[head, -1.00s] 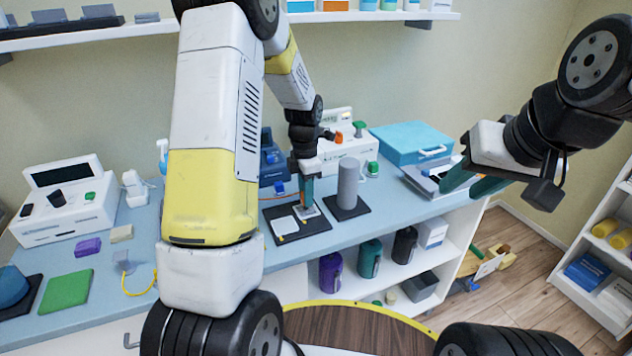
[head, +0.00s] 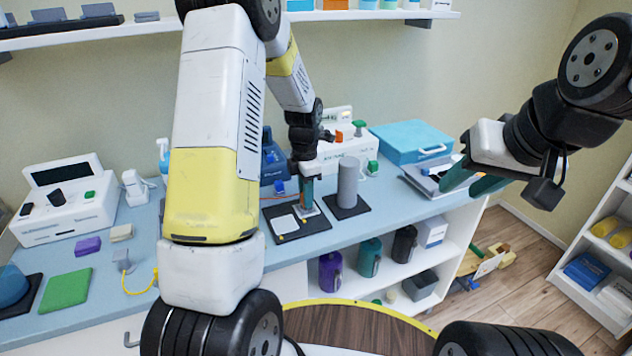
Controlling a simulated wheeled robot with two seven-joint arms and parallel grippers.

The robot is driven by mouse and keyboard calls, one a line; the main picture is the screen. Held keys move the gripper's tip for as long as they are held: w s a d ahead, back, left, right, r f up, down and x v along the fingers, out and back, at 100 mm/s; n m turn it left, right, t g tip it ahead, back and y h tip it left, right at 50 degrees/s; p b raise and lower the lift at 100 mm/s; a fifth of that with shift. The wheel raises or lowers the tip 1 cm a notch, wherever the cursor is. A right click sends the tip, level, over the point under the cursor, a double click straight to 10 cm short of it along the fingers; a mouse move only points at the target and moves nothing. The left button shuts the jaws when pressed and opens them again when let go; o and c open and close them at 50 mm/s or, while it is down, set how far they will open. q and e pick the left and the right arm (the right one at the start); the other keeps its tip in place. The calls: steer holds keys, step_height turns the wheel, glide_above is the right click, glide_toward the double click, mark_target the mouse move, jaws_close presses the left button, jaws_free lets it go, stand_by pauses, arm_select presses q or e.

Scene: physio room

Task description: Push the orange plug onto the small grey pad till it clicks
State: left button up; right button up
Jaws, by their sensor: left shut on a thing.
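My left gripper (head: 306,202) reaches down over a black board (head: 291,234) on the blue counter. It is shut on the orange plug (head: 302,197), of which only a sliver shows between the green fingers. A light grey pad (head: 312,212) lies on the board right under the fingertips; whether the plug touches it I cannot tell. An orange cord (head: 281,196) runs left from the plug. My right gripper (head: 474,183) hangs at the right, its two green fingers apart, with nothing between them, away from the board.
A grey cylinder on a black base (head: 348,184) stands close to the right of my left gripper. White devices and a blue case (head: 410,143) stand behind. A green pad (head: 66,289) and purple block (head: 88,246) lie at the left.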

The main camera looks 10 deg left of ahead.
arm_select(q)
steer(key=shift+f, duration=0.85)
stand_by(1.6)
steer(key=shift+r, duration=0.15)
stand_by(1.6)
steer(key=o, duration=1.1)
steer(key=shift+c, duration=0.2)
steer(key=shift+r, duration=0.1)
steer(key=shift+r, duration=3.4)
